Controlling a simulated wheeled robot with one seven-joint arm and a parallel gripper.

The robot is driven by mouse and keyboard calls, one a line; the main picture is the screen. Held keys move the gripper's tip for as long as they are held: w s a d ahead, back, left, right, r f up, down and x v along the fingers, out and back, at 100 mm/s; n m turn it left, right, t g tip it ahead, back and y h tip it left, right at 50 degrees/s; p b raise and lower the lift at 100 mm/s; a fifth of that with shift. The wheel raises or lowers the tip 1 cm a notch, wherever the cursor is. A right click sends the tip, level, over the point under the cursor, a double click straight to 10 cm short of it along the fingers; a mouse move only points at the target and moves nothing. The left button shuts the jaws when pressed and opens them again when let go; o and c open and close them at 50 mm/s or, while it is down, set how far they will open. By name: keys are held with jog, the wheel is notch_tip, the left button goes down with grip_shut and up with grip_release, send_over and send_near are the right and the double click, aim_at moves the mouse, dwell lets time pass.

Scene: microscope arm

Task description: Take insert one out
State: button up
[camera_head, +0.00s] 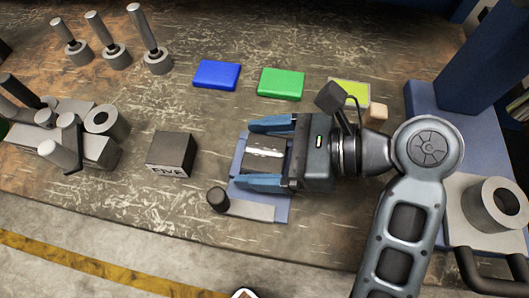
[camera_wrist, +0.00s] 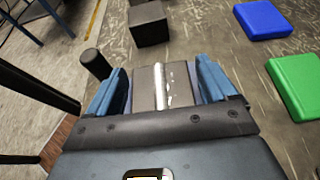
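A grey metallic block (camera_head: 265,155) with a bright, glossy top lies between the two blue fingers of my gripper (camera_head: 262,153). It also shows in the wrist view (camera_wrist: 148,88). No label is readable on it, so I cannot tell that it is insert one. My gripper (camera_wrist: 160,90) is open, one finger on each side of the block, with narrow gaps visible. The block's rear part is hidden by my gripper. A blue-grey base plate (camera_head: 281,212) lies under it. A dark cube (camera_head: 171,154) marked FIVE stands to the left.
A grey bar (camera_head: 250,210) with a dark round knob (camera_head: 218,199) lies close in front of my gripper. Blue (camera_head: 217,75), green (camera_head: 281,83) and yellow-green (camera_head: 349,92) pads lie behind. Metal parts (camera_head: 65,140) stand at left, a ring fixture (camera_head: 495,208) at right.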

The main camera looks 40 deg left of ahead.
grip_shut()
dwell(0.6)
jog(key=shift+r, duration=0.15)
